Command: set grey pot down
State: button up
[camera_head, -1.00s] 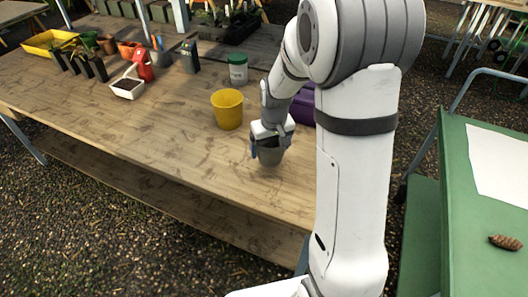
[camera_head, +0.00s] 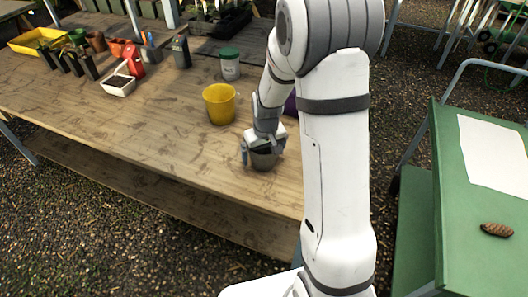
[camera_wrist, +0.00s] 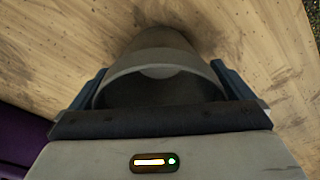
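The grey pot (camera_head: 263,160) is upright at the front right part of the wooden table (camera_head: 160,135). Its base is at or very close to the tabletop; I cannot tell whether it touches. My gripper (camera_head: 262,152) is above it, with one finger on each side of the pot. In the wrist view the pot (camera_wrist: 160,55) lies between the two dark fingers (camera_wrist: 160,85), which appear to press against its sides. The pot's near inside is in shadow, and the gripper body hides part of its rim.
A yellow pot (camera_head: 220,106) stands just behind and left of the grey pot. A white jar with a green lid (camera_head: 230,65) is farther back. A purple object (camera_head: 290,104) is partly hidden behind my arm. The table's front edge is close; bare wood lies to the left.

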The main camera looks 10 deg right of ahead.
jog(key=shift+r, duration=0.1)
notch_tip(320, 180, up, 11)
jog(key=s, duration=0.1)
jog(key=s+r+m, duration=0.1)
jog(key=s+r, duration=0.2)
jog(key=s, duration=0.7)
jog(key=s+r+m+t, duration=0.1)
jog(key=s+r, duration=0.3)
jog(key=s, duration=0.6)
jog(key=shift+s+d+r, duration=0.15)
jog(key=shift+s+r, duration=0.05)
jog(key=shift+s, duration=0.05)
